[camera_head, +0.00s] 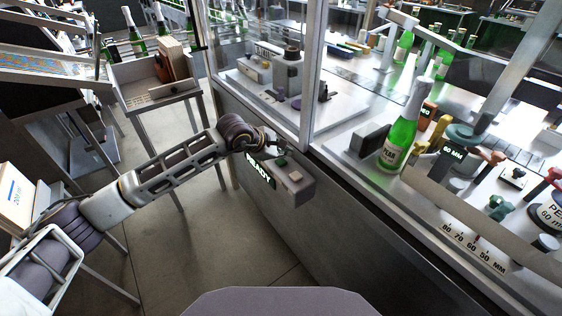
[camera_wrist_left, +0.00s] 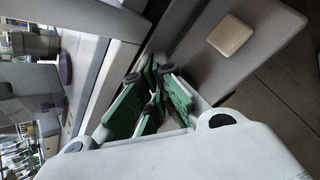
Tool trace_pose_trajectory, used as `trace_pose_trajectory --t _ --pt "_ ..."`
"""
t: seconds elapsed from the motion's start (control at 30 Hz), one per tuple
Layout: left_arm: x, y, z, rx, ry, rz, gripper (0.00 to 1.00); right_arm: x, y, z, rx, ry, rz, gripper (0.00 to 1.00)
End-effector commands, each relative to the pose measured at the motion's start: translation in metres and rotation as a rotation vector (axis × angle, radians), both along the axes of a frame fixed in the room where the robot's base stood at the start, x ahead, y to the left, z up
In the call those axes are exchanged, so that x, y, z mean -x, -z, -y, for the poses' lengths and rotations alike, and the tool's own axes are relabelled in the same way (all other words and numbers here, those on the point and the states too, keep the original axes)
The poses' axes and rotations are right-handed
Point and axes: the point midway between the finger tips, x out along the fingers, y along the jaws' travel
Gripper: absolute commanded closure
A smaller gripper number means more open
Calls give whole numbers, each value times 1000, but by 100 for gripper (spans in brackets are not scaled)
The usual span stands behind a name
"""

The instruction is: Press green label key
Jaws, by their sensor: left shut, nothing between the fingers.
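A grey control box (camera_head: 293,192) sticks out from the side of the machine cabinet. On its top are a green key (camera_head: 282,161) and a beige key (camera_head: 295,175). My left gripper (camera_head: 281,148) is shut and empty, close by the green key at its far side; I cannot tell whether it touches it. In the left wrist view the shut fingers (camera_wrist_left: 151,94) show green tints over the box, beside the beige key (camera_wrist_left: 230,35); the green key cannot be made out clearly there. My right gripper is not in view.
A green bottle (camera_head: 400,135) stands on the machine top. The floor (camera_head: 225,240) in front is clear.

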Motion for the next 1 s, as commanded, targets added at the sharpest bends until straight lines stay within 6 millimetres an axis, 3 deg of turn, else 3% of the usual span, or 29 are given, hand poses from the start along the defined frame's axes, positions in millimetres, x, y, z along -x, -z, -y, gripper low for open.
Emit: trace_pose_trajectory --t 1.0 --pt "0 -50 0 1 1 0 100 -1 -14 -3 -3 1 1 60"
